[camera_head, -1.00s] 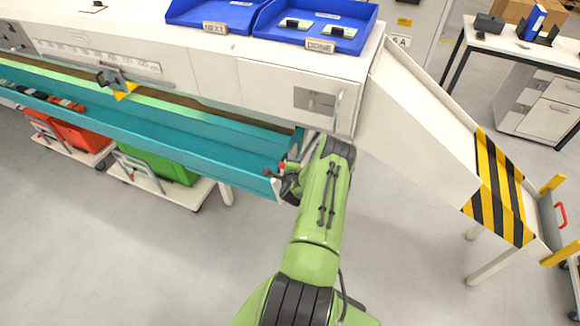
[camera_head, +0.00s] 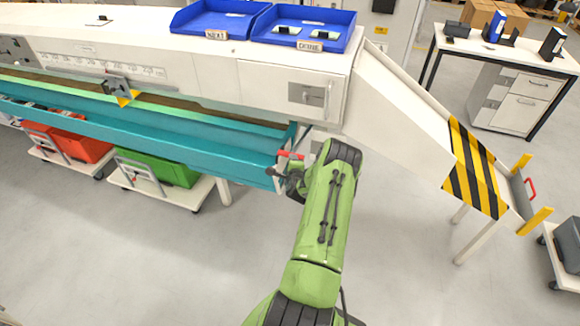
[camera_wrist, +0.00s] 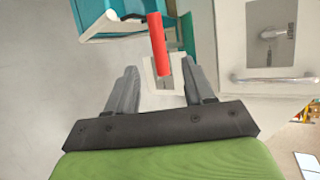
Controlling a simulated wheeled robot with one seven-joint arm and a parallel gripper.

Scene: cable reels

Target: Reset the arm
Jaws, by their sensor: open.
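My green arm reaches up from the bottom of the head view to the right end of the teal trough (camera_head: 200,133). My gripper (camera_wrist: 160,75) shows in the wrist view with its two grey fingers spread apart and nothing held between them. In the head view the gripper is mostly hidden behind my arm. A red handle (camera_wrist: 157,44) is ahead of the fingers in the wrist view, near the trough's end (camera_wrist: 112,22). Whether it touches a finger cannot be told.
The white machine (camera_head: 240,75) carries two blue trays, marked NEXT (camera_head: 205,20) and DONE (camera_head: 335,30). A white chute (camera_head: 400,105) with a striped band (camera_head: 470,170) slopes down at right. Carts with a red bin (camera_head: 85,147) and green bin (camera_head: 165,168) stand below. The front floor is clear.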

